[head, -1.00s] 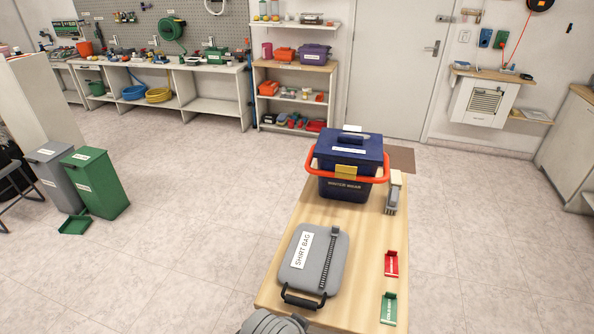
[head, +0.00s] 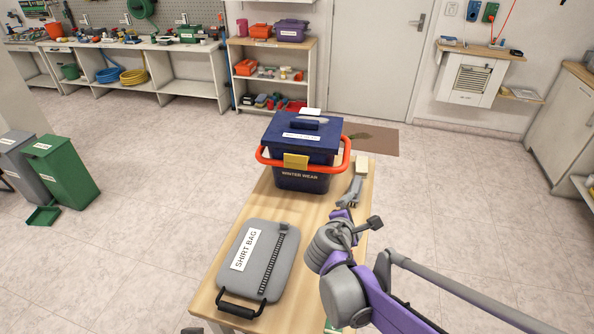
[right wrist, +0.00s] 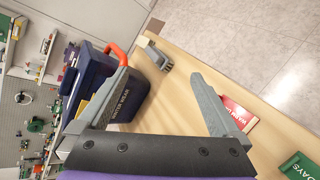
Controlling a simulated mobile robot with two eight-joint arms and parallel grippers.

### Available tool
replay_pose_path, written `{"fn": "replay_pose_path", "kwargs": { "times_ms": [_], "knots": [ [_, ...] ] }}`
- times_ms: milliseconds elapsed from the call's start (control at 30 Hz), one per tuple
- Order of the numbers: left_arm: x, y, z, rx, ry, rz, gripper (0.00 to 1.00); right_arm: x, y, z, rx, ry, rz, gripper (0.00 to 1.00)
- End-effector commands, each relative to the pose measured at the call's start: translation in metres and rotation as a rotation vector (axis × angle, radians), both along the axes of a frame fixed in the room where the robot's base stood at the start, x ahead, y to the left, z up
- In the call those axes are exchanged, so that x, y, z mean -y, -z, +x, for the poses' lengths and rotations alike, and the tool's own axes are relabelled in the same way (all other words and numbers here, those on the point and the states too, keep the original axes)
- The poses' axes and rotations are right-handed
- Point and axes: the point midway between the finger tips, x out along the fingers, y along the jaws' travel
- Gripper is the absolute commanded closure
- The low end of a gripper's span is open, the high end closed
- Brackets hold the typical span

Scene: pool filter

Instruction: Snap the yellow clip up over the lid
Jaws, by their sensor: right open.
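The blue box (head: 302,182) marked "WINTER WEAR" stands at the far end of the wooden table, its dark blue lid (head: 287,140) on top. The yellow clip (head: 295,161) is on its front, around the level of the orange handle (head: 334,163) that loops across the front. I cannot tell whether the clip grips the lid edge. My right gripper (head: 346,203) is to the right of and nearer than the box, apart from it. In the right wrist view its fingers (right wrist: 160,75) are spread and empty; the left finger partly covers the box.
The grey case (head: 230,285) marked "SHIRT BAG" lies on the table's near left part. A brush with a cream block (head: 361,167) lies right of the box.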

Motion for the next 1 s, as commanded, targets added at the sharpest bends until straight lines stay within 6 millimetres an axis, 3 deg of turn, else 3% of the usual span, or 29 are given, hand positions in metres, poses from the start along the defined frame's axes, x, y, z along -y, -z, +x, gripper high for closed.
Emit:
{"fn": "replay_pose_path", "kwargs": {
  "times_ms": [100, 200, 400, 500, 733, 1000],
  "knots": [
    [0.0, 0.01, -0.003, -0.005, 0.0, 0.0, 0.0, -0.04, 0.006, 0.045, 0.001, -0.164, -0.292, 0.0],
    [0.0, 0.015, -0.004, -0.007, 0.0, 0.0, 0.0, -0.075, 0.009, 0.074, 0.008, -0.278, -0.534, 0.0],
    [0.0, 0.022, -0.005, -0.01, 0.0, 0.0, 0.0, -0.136, 0.019, 0.106, 0.025, -0.42, -0.906, 0.0],
    [0.0, 0.023, -0.006, -0.011, 0.0, 0.0, 0.0, -0.154, 0.023, 0.112, 0.031, -0.45, -1.009, 0.0],
    [0.0, 0.021, -0.005, -0.01, 0.0, 0.0, 0.0, -0.16, 0.023, 0.129, 0.034, -0.465, -1.072, 0.0],
    [0.0, 0.012, -0.003, -0.006, 0.0, 0.0, 0.0, -0.146, 0.022, 0.178, 0.033, -0.462, -1.07, 0.0]
  ]
}}
